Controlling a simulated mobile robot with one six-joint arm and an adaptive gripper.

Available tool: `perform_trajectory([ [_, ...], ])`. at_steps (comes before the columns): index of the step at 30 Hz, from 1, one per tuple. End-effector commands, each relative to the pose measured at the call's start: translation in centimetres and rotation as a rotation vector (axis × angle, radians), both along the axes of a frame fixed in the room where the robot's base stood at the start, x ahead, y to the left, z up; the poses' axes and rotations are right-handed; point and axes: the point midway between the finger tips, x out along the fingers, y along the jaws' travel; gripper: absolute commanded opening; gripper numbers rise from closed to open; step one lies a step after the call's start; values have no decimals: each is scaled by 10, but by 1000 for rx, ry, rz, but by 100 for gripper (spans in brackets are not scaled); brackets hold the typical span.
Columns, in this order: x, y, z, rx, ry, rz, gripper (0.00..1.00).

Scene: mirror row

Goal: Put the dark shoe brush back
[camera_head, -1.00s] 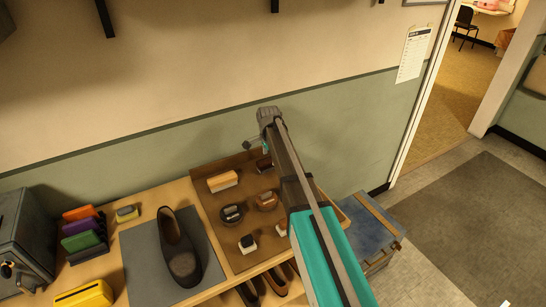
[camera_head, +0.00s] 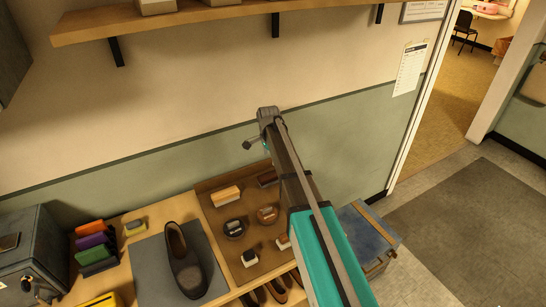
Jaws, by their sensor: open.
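A dark brown shoe brush (camera_head: 267,179) lies at the back right of the brown tray (camera_head: 211,208), partly covered by my arm. A lighter brush with an orange-tan top (camera_head: 227,194) lies to its left. My gripper (camera_head: 256,143) is at the far end of my arm, seen small and partly hidden, beyond the tray's back edge in the picture. It is open, and nothing shows in it.
Two round tins (camera_head: 235,228) and small white-topped items (camera_head: 249,258) sit on the tray. A dark shoe (camera_head: 184,265) stands on a grey mat (camera_head: 150,265). Colored cases (camera_head: 92,240) and a grey box are left. A wall shelf (camera_head: 200,22) is above; a blue chest (camera_head: 366,235) stands right.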

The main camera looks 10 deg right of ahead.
Motion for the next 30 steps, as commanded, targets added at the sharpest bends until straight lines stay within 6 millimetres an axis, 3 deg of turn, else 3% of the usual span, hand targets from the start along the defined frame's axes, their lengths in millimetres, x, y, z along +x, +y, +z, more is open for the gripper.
perform_trajectory([
  [9, 0, 0, 20, 0, 0, 0, 94],
  [30, 0, 0, 21, 0, 0, -1, 94],
])
